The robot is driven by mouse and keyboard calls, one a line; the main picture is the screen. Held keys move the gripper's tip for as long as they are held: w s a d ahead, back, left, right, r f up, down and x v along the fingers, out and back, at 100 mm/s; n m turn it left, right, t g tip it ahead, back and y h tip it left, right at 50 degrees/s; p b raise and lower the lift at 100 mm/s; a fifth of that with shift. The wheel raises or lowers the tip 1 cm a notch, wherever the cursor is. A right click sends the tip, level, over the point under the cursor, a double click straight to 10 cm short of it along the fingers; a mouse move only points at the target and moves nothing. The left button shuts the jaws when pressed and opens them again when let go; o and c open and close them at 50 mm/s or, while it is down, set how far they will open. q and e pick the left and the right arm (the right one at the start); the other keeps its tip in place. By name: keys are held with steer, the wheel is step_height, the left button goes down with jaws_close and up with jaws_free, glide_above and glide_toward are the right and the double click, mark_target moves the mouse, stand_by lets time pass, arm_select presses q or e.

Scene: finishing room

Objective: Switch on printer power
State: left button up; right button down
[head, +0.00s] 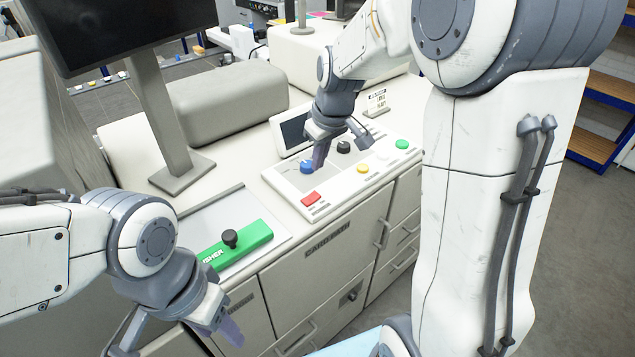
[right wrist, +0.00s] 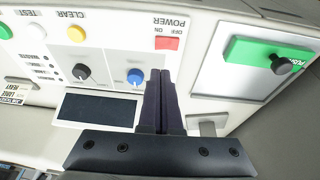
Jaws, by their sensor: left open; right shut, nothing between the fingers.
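The red power switch (head: 311,198) sits at the near left corner of the printer's control panel (head: 335,187). In the right wrist view the red switch (right wrist: 167,43) shows upside down, beside the words POWER, OFF and ON; I cannot tell which way it is set. My right gripper (head: 318,166) is shut and empty, pointing down over the panel beside the blue knob (head: 306,167). In the right wrist view its fingertips (right wrist: 160,72) lie between the blue knob and the switch, apart from the switch. My left gripper (head: 175,342) is open and empty at the lower left.
A black knob (head: 343,147), yellow button (head: 362,168), white button (head: 382,156) and green button (head: 401,144) share the panel. A small display (right wrist: 97,112) adjoins it. A green bar with a black knob (head: 240,243) lies left of the panel. A monitor stand (head: 160,110) rises behind.

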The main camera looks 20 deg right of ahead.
mark_target(314, 194)
steer(key=x, duration=0.3)
steer(key=p+x, duration=0.1)
steer(key=x, duration=0.2)
steer(key=s+p+x, duration=0.1)
steer(key=x, duration=0.2)
steer(key=shift+d+f, duration=0.3)
steer(key=shift+f, duration=0.1)
arm_select(q)
step_height(314, 194, up, 3)
steer(key=shift+f, duration=0.15)
steer(key=shift+f, duration=0.1)
